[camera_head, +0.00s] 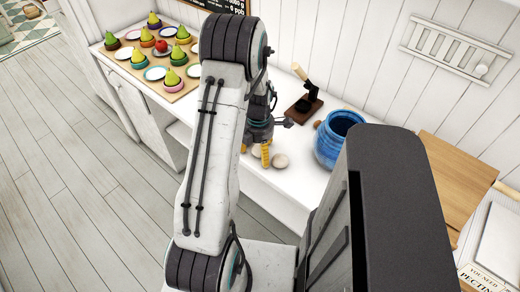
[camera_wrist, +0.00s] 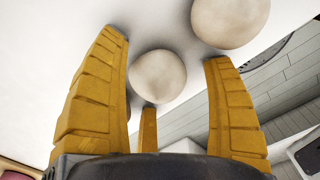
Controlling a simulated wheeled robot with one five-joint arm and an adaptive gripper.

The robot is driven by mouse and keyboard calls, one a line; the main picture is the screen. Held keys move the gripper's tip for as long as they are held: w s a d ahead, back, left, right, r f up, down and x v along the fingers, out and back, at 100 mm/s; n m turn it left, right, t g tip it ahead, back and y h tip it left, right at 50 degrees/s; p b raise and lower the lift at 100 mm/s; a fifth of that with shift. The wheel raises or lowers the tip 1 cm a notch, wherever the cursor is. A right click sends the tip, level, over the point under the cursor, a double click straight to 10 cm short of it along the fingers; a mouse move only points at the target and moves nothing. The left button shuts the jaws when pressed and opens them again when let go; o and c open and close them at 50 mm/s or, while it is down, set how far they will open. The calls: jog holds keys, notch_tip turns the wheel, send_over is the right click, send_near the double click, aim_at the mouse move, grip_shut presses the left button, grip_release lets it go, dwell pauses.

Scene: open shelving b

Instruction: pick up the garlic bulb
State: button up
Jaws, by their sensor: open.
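Two pale, rounded, bulb-like things lie on the white counter. In the wrist view one (camera_wrist: 157,77) is between my open yellow fingers, and the other (camera_wrist: 231,20) is beyond the right fingertip. I cannot tell for sure which is the garlic bulb. In the head view my gripper (camera_head: 265,156) points down at the counter, with one pale bulb (camera_head: 280,160) just to its right and another (camera_head: 257,151) partly hidden behind the fingers. My gripper (camera_wrist: 165,52) is open in the wrist view, and no contact with the near bulb is clear.
A blue jar (camera_head: 331,148) stands right of the bulbs, with a small brown thing (camera_head: 318,125) beside it. A dark stand with a wooden handle (camera_head: 304,103) is behind. A wooden board (camera_head: 172,91) with pears on coloured dishes is at the back left. The white wall closes off the back.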

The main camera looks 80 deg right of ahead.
jog(key=c, duration=1.2)
jog(key=shift+c, duration=0.2)
jog(key=shift+r, duration=0.1)
